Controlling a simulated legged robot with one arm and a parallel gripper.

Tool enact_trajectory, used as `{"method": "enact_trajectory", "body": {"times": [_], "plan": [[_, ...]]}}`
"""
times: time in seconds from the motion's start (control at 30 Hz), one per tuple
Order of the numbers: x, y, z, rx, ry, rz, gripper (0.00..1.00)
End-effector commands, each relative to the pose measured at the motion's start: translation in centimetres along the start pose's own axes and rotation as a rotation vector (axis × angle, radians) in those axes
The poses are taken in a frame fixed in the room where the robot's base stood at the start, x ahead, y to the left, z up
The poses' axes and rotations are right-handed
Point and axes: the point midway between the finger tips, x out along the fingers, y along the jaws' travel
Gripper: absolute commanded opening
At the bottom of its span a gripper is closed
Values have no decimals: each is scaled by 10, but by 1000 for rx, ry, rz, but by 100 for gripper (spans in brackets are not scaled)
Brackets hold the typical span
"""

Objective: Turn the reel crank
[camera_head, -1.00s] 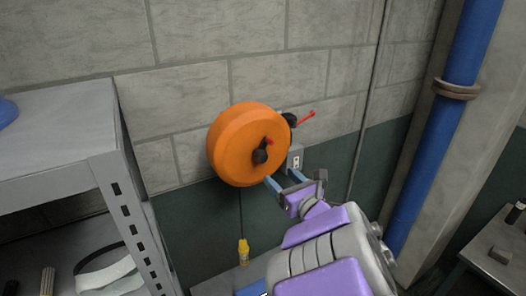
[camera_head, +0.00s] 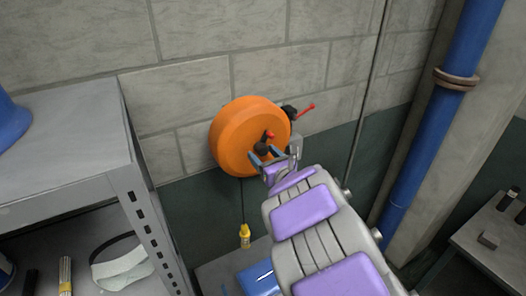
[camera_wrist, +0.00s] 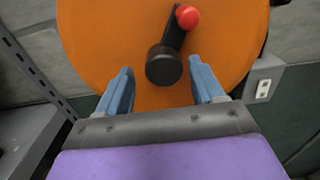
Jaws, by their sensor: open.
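The orange reel (camera_head: 235,130) is mounted on the block wall in the head view and fills the top of the wrist view (camera_wrist: 100,45). Its black crank (camera_wrist: 164,66) has a round hub and a short arm ending in a red knob (camera_wrist: 187,17). The red knob also shows in the head view (camera_head: 269,134). My gripper (camera_wrist: 163,82) is open, with its two blue fingers on either side below the black hub. The hub shows between the fingertips, and the red knob lies beyond them. I cannot tell whether a finger touches the crank.
A grey metal shelf (camera_head: 75,130) stands at the left. A red lever (camera_head: 306,107) sticks out right of the reel. A wall outlet (camera_wrist: 263,88) is right of my gripper. A yellow piece (camera_head: 245,236) hangs below on a cord. A blue pipe (camera_head: 440,130) runs at the right.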

Motion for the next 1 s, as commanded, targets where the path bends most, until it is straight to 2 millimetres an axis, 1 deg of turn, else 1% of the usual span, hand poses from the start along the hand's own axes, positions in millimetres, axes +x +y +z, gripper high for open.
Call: {"method": "enact_trajectory", "body": {"times": [0.1,0.43,1.0], "plan": [[5,-1,1,1,-1,1,67],[7,-2,1,-1,-2,0,66],[8,0,1,-2,-1,1,12]]}}
